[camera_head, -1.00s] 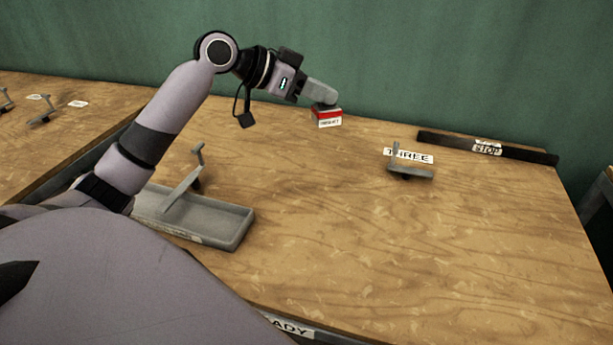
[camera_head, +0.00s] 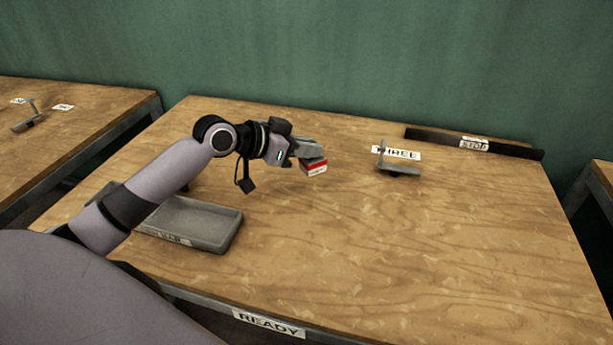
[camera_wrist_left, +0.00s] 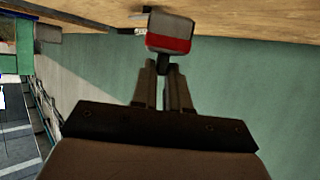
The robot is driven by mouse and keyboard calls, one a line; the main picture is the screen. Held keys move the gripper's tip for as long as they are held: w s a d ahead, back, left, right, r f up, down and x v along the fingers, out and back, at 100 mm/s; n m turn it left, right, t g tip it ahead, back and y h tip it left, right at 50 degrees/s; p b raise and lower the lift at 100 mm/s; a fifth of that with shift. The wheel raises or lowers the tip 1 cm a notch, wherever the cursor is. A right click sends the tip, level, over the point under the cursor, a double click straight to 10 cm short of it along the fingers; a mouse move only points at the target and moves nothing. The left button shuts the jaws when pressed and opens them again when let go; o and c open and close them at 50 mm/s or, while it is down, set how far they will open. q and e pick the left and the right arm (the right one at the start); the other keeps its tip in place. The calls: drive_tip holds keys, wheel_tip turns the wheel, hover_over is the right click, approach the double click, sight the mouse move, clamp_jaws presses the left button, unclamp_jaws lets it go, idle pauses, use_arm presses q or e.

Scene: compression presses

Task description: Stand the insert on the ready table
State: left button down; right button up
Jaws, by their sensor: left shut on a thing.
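The insert looks slightly tilted in the head view. I cannot tell whether its base touches the table. In the left wrist view the insert (camera_wrist_left: 170,36) shows beyond the closed fingers (camera_wrist_left: 163,85), with the tabletop along the upper edge. My right gripper is not in view.
A grey metal piece (camera_head: 400,170) stands by the THREE label (camera_head: 397,153). A grey tray (camera_head: 200,222) sits at the left, partly behind my arm. The middle and front right are clear.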

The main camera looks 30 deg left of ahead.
use_arm(q)
wheel_tip(320, 180, down, 8)
drive_tip(key=shift+r, duration=0.1)
idle(0.4)
drive_tip(key=c, duration=1.5)
unclamp_jaws()
drive_tip(key=shift+f+b, duration=0.2)
drive_tip(key=shift+b, duration=0.15)
drive_tip(key=shift+c, duration=0.2)
drive_tip(key=o, duration=0.4)
drive_tip(key=shift+r, duration=0.15)
drive_tip(key=shift+s+a+r, duration=0.1)
drive_tip(key=shift+s, duration=0.05)
drive_tip(key=shift+v, duration=5.85)
